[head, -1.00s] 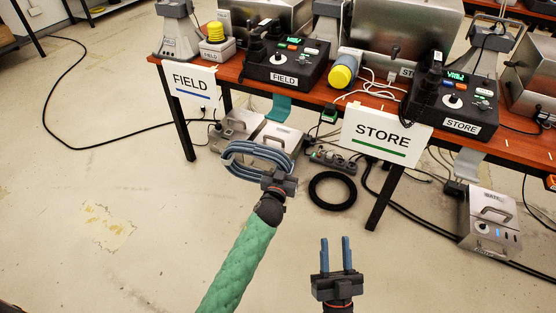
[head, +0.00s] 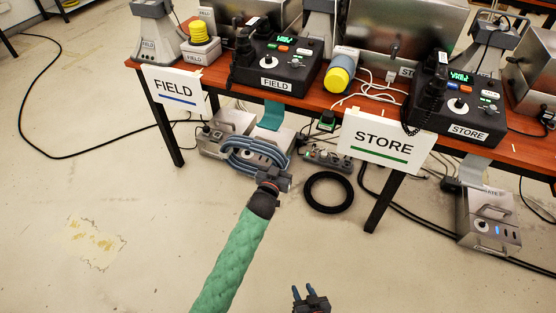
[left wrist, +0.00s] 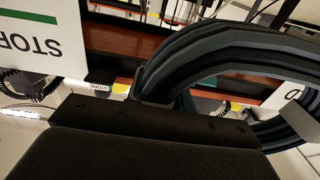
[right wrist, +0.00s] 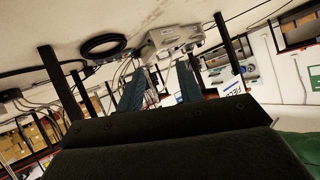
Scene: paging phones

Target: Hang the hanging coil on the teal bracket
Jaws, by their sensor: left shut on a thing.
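The hanging coil (head: 228,157) is a blue-grey bundle of looped cable. My left gripper (head: 272,178) is shut on its near lower right side, and the coil fills the upper right of the left wrist view (left wrist: 205,52). The teal bracket (head: 272,114) hangs from the table's front edge, between the FIELD and STORE signs. In the head view the coil appears just below the bracket; it is not hung there, and the depth gap is hard to judge. My right gripper (head: 308,294) is low, open and empty; its separated fingers show in the right wrist view (right wrist: 157,88).
The FIELD sign (head: 175,90) and STORE sign (head: 387,140) hang at the edge of the wooden table (head: 345,104). A grey bracket (head: 473,169) is farther right. Metal boxes (head: 222,123) and a black cable ring (head: 311,191) lie on the floor. Front floor is clear.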

